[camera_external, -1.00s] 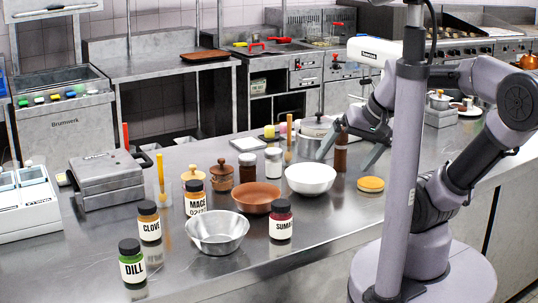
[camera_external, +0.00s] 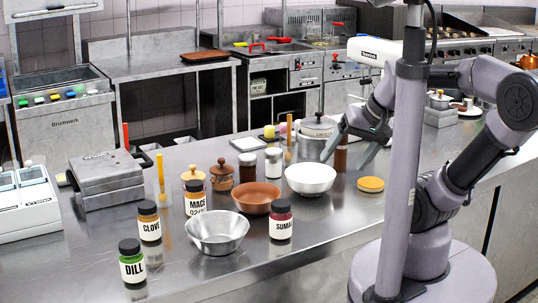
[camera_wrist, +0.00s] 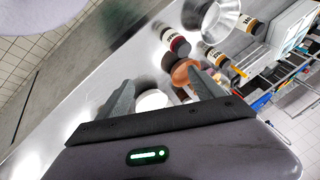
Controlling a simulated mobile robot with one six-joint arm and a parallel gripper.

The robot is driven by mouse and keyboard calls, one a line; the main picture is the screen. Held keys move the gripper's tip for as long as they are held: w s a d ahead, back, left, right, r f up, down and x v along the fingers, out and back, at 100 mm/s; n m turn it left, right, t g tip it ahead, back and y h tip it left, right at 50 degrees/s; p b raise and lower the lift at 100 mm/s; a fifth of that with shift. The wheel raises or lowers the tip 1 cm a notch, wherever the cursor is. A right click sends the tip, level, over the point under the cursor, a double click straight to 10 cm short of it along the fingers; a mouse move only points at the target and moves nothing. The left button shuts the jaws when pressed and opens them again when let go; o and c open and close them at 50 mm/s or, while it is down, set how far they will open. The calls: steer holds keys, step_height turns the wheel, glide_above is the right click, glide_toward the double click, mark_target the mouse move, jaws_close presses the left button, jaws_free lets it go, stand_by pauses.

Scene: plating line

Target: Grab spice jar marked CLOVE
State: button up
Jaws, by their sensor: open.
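The CLOVE jar (camera_external: 149,222), with orange-brown contents, a dark lid and a white label, stands upright at the left front of the steel counter. It is between the green DILL jar (camera_external: 132,262) and the MACE jar (camera_external: 195,198). My gripper (camera_external: 342,160) is open and empty, well to the right of the CLOVE jar, above the counter near the white bowl. In the wrist view my fingers (camera_wrist: 160,80) are spread apart. A jar (camera_wrist: 251,24) at that view's upper right may be CLOVE; its label is too small to read.
A steel bowl (camera_external: 217,240), SUMAC jar (camera_external: 281,220), terracotta bowl (camera_external: 256,204) and white bowl (camera_external: 310,187) stand between my gripper and the CLOVE jar. A grey press (camera_external: 105,176) and a yellow stick (camera_external: 161,182) stand behind it.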

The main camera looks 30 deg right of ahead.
steer(key=w+a+r+n+p, duration=0.2)
steer(key=w+a+r, duration=0.1)
steer(key=w+r, duration=0.15)
steer(key=n+g+y+p, duration=0.1)
steer(key=n+g+p, duration=0.2)
steer(key=n+p, duration=0.6)
glide_above(153, 206)
steer(key=s+d+b, duration=0.2)
steer(key=s+d, duration=0.1)
steer(key=d, duration=0.1)
step_height(153, 206, down, 8)
steer(key=n, duration=0.2)
steer(key=b+x, duration=0.1)
steer(key=x, duration=0.3)
steer(key=b+x, duration=0.1)
steer(key=x, duration=0.3)
steer(key=b+x, duration=0.1)
steer(key=x, duration=0.3)
steer(key=shift+w+a+f, duration=0.15)
steer(key=shift+a+f, duration=0.15)
steer(key=shift+a, duration=0.1)
steer(key=b+x, duration=0.1)
steer(key=x, duration=0.4)
steer(key=shift+w+f+b, duration=0.15)
steer(key=shift+f+b, duration=0.25)
steer(key=shift+r+t, duration=0.1)
steer(key=shift+t, duration=0.2)
jaws_close()
